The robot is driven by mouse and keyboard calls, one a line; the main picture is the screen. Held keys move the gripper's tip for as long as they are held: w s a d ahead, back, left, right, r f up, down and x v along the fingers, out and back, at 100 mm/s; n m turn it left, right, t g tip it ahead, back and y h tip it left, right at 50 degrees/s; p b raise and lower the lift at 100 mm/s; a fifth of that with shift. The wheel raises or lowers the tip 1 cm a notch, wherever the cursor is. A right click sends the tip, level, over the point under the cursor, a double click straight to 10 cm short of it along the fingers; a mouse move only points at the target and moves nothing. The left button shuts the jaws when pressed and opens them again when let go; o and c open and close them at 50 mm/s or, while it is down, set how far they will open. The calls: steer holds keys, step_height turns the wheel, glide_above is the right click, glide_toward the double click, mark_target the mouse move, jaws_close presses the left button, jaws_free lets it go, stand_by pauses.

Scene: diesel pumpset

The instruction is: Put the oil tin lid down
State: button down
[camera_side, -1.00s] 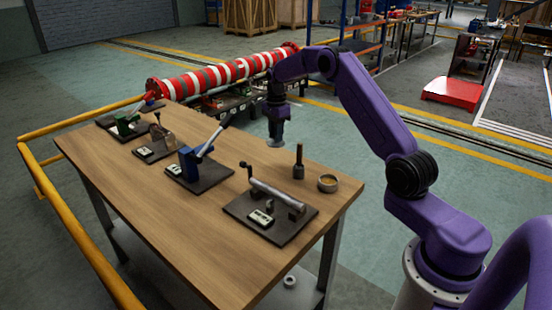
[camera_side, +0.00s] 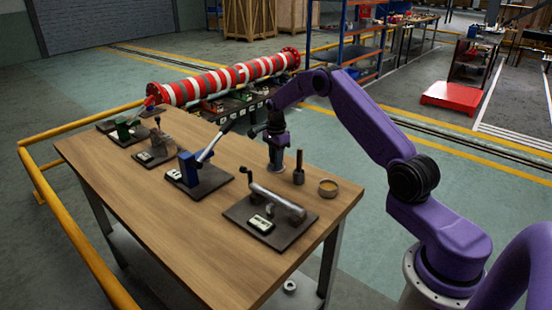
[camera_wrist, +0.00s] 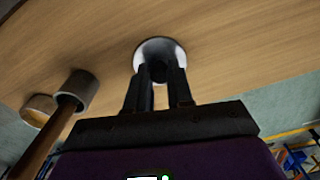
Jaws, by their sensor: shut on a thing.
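My gripper (camera_side: 276,160) is low over the far right part of the wooden table, to the left of a short upright tool. In the wrist view its two dark fingers (camera_wrist: 158,76) are closed on a round, shiny grey lid (camera_wrist: 153,48). The lid lies flat at or just above the table top; I cannot tell whether it touches. In the side view the lid (camera_side: 276,171) is small and partly hidden by the gripper.
A dark plate with a metal roller and crank (camera_side: 275,205) lies in front. A blue lever device (camera_side: 190,168) and other mounted pieces stand to the left. The table's far edge is close behind.

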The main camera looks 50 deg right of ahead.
steer(key=c, duration=1)
jaws_free()
steer(key=shift+f, duration=0.1)
step_height(320, 180, up, 12)
steer(key=s+a+r+n, duration=0.2)
steer(key=a+n, duration=0.2)
steer(key=a, duration=0.4)
steer(key=s+a+r+n, duration=0.3)
steer(key=a+n, duration=0.1)
steer(key=a, duration=0.3)
steer(key=s+a+r+n, duration=0.2)
steer(key=s+a+n, duration=0.6)
steer(key=s+a, duration=0.3)
steer(key=s+f+n, duration=0.2)
steer(key=s+n, duration=1.5)
steer(key=s, duration=1)
steer(key=shift+s+d, duration=0.35)
